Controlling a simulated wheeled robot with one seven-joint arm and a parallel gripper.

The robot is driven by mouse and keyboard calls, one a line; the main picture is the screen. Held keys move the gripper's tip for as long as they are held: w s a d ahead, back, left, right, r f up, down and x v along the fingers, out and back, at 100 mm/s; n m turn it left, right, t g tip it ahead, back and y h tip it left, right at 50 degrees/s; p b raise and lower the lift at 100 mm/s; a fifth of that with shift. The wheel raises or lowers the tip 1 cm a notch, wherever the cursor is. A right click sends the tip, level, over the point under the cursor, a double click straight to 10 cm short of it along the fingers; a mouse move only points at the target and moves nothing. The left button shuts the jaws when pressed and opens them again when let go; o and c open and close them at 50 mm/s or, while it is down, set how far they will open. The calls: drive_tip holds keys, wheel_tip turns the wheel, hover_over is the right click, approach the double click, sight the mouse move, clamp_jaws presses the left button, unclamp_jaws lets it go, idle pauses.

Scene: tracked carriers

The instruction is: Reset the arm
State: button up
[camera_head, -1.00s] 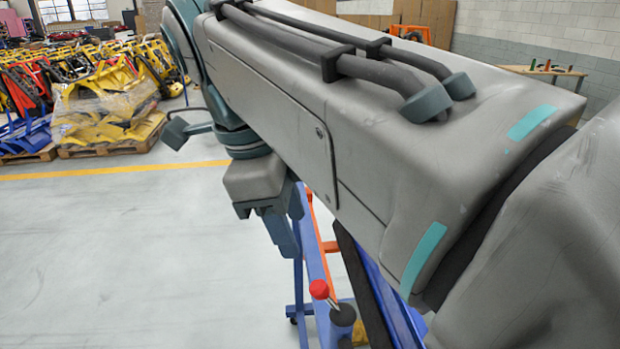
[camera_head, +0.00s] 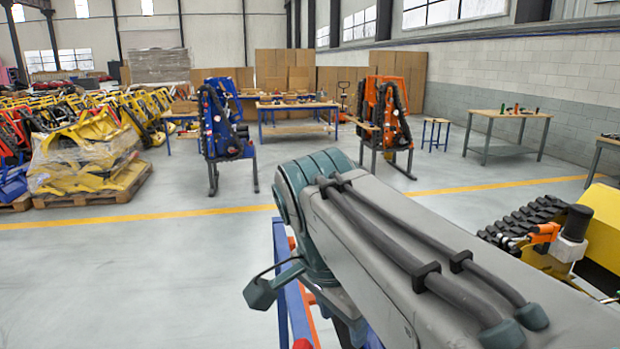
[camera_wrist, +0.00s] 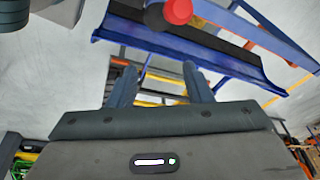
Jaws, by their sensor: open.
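My gripper (camera_wrist: 158,70) shows in the wrist view, with two blue-grey fingers apart and nothing between them. A blue stand (camera_head: 282,270) is partly visible below and left of the arm. In the wrist view its blue rail (camera_wrist: 185,48) with a dark strip lies beyond the fingers. A red knob (camera_wrist: 179,11) is at the top of that view, apart from the fingers.
A yellow machine with a black track (camera_head: 522,222) stands close at right. Two upright tracked carriers, blue (camera_head: 222,125) and orange (camera_head: 385,115), stand behind. A wrapped yellow load (camera_head: 85,160) sits on a pallet at left. The floor at left front is clear.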

drive_tip(key=s+d+f+n+t+y, duration=0.1)
drive_tip(key=s+d+f+n+y, duration=0.1)
drive_tip(key=d+f+n, duration=0.8)
wheel_tip(320, 180, down, 3)
drive_tip(key=shift+s+d+r+t, duration=0.1)
drive_tip(key=shift+s+d+t, duration=0.2)
drive_tip(key=shift+s+d, duration=0.25)
idle(0.4)
drive_tip(key=shift+c, duration=1)
drive_tip(key=shift+s, duration=0.15)
